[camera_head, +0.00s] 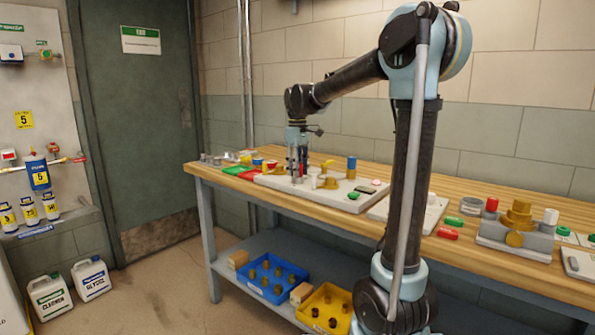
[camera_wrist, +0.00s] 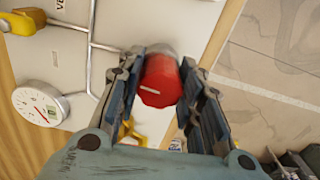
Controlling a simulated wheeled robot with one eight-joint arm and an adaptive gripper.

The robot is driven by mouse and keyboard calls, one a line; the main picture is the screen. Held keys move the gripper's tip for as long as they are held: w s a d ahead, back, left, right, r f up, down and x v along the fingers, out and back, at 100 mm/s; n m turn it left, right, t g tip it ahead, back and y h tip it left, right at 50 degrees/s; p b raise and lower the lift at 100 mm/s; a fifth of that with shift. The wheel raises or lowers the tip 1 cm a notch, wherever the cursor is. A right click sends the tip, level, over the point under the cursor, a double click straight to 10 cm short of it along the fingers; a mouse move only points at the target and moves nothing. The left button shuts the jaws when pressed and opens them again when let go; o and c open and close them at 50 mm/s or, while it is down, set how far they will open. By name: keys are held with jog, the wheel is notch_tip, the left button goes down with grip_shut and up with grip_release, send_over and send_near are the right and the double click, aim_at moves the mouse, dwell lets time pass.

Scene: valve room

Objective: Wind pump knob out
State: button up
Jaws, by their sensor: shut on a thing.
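The red pump knob (camera_wrist: 160,88) has a pale line across its top and shows in the middle of the wrist view. My gripper (camera_wrist: 164,70) is shut on it, with one dark finger against each side. In the head view my gripper (camera_head: 298,176) points down at the pale panel on the bench. The knob's base and the parts behind the fingers are mostly hidden.
A yellow-handled part (camera_wrist: 22,22) and metal pipes (camera_wrist: 92,50) lie on the panel left of my gripper. A blue-topped post (camera_head: 351,166) stands to the right in the head view. The wooden bench (camera_head: 470,192) holds more fittings further right.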

jog(key=shift+d+n, duration=0.15)
jog(key=shift+n, duration=0.55)
jog(key=o, duration=1.1)
jog(key=shift+w, duration=0.1)
jog(key=shift+r, duration=0.15)
notch_tip(320, 180, up, 12)
jog(key=shift+f, duration=0.2)
